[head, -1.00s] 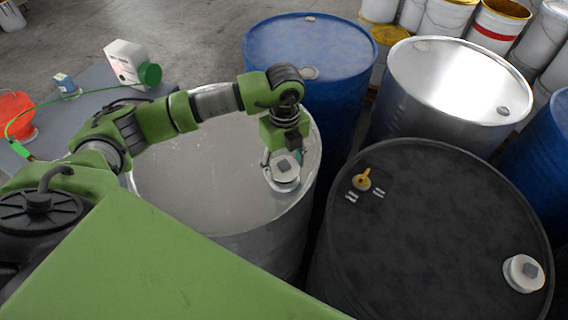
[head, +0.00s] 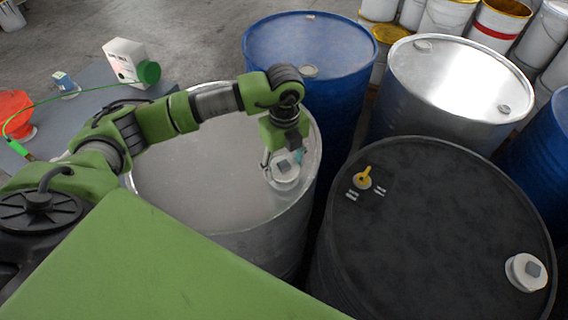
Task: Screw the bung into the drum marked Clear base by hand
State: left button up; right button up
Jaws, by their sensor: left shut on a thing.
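The pale grey drum (head: 190,172) stands in the middle, with a light, smooth top; I can read no mark on it. A white round bung (head: 284,172) with a grey square centre is at the right side of its top, inside the rim. My left gripper (head: 284,164) points down from above, shut on this bung. The fingers hide part of it, and I cannot tell how deep it sits in the drum's opening. My right gripper is not in view.
A black drum (head: 430,225) stands close at the right, with a yellow fitting (head: 363,179) and a white bung (head: 526,272) on top. A blue drum (head: 310,50) and a shiny steel drum (head: 455,85) stand behind. A grey table (head: 85,105) holds a white canister (head: 128,62).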

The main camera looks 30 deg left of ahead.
pick_arm(q)
jog(key=shift+f+b, duration=0.5)
jog(key=shift+f, duration=0.2)
jog(key=o, duration=1.2)
notch_tip(320, 180, up, 12)
jog(key=shift+r, duration=0.1)
